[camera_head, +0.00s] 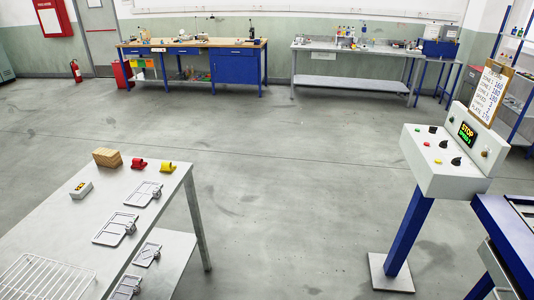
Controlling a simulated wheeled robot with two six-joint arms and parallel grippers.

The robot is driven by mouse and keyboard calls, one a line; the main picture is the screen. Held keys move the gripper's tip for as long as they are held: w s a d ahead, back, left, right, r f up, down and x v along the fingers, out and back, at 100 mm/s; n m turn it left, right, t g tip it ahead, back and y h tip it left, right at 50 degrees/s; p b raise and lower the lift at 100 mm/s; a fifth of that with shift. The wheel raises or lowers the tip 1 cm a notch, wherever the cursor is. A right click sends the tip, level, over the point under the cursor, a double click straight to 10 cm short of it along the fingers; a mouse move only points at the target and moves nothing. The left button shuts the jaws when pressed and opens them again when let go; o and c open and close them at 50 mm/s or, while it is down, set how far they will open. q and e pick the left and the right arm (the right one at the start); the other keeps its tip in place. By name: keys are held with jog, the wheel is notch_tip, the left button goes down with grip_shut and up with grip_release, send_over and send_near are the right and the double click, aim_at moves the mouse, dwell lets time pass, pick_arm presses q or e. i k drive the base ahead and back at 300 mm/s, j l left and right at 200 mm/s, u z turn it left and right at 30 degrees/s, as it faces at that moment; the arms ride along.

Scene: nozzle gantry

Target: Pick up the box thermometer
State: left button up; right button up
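A small light-grey box with a dark and orange face (81,189), which looks like the box thermometer, lies on the grey metal table (60,230) at the lower left. It sits left of the flat metal plates and nearer than the wooden block. Nothing touches it. Neither of my grippers shows in the head view.
On the same table are a wooden block (107,157), a red piece (139,164), a yellow piece (168,167), metal plates with fittings (115,229) and a wire rack (45,278). A control box (445,160) on a blue post stands right. Open floor lies between.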

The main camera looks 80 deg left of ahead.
aim_at(81, 190)
jog(key=u, duration=4.2)
